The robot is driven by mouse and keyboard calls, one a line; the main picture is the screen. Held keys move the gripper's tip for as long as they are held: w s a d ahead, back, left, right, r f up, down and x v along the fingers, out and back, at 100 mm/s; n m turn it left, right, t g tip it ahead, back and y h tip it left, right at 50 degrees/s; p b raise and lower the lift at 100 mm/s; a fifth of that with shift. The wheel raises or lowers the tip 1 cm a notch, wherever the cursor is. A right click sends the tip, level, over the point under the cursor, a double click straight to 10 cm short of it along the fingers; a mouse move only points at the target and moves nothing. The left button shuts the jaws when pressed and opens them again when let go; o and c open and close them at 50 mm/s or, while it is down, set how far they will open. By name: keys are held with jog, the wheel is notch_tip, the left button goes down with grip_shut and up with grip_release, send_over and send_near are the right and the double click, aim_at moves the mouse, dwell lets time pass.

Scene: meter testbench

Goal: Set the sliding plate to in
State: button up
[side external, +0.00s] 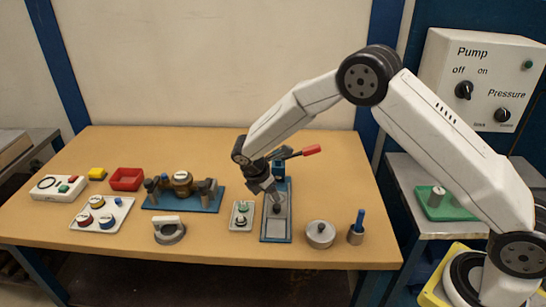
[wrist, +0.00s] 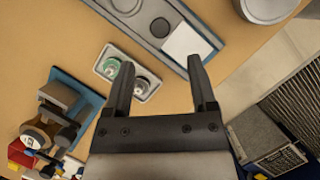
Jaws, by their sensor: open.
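The sliding plate fixture is a long narrow blue base (side external: 289,226) with a grey plate (side external: 276,228) and a dark round knob on it, near the front right of the table. In the wrist view the grey fixture (wrist: 128,8) crosses the top, with a dark knob (wrist: 160,27) and a pale square (wrist: 187,45) beside it. My gripper (side external: 270,199) is above the fixture in the side view. In the wrist view its fingers (wrist: 160,66) are apart with nothing between them, short of the knob in the picture. My gripper hides part of the fixture in the side view.
A red-handled lever (side external: 311,150) stands behind the fixture. A small tray with two round parts (side external: 242,216) sits close on its left, and a grey round pot (side external: 320,234) on its right. A blue peg in a holder (side external: 357,228) is farther right. The table's front edge is close.

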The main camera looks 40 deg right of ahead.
aim_at(277, 206)
jog(key=shift+x, duration=3.9)
grip_shut()
